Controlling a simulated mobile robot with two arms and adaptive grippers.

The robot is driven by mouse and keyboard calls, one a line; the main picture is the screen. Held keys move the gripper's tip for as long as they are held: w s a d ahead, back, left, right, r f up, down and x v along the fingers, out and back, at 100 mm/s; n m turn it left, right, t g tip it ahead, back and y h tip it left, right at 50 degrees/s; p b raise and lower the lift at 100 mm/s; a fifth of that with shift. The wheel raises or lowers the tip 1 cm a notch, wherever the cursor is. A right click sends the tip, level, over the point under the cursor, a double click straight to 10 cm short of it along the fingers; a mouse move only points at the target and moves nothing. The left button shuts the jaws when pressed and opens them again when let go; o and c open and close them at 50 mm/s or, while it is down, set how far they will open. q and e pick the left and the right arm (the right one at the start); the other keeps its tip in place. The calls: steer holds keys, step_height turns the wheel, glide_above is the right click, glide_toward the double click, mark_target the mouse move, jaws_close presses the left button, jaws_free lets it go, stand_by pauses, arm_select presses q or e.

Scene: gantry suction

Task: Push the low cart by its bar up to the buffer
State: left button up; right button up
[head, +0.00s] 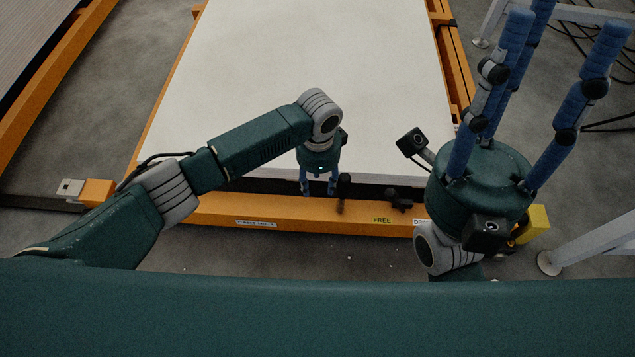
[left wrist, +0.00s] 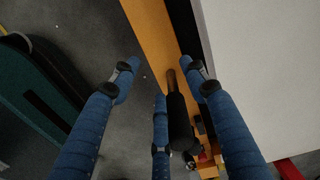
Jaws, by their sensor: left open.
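The low cart is an orange frame carrying a large white slab (head: 310,70). Its near orange beam (head: 300,212) bears labels, one reading FREE. My left gripper (head: 318,190) points down at this beam, open, beside a short dark upright lever (head: 343,192). In the left wrist view the dark lever (left wrist: 178,110) shows between the spread blue fingers, with the orange beam (left wrist: 150,30) behind it; I cannot tell whether they touch. My right gripper (head: 560,40) is raised at the right, fingers up, spread and empty. I cannot make out the buffer for certain.
A second orange frame with a grey ribbed load (head: 25,40) stands at the far left. A yellow block (head: 537,220) is at the beam's right end. White stand legs (head: 595,243) and black cables (head: 600,60) lie right. Grey floor (head: 330,258) in front is clear.

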arm_select(q)
step_height(320, 180, up, 11)
stand_by(0.3)
steer(key=shift+w+a, duration=0.1)
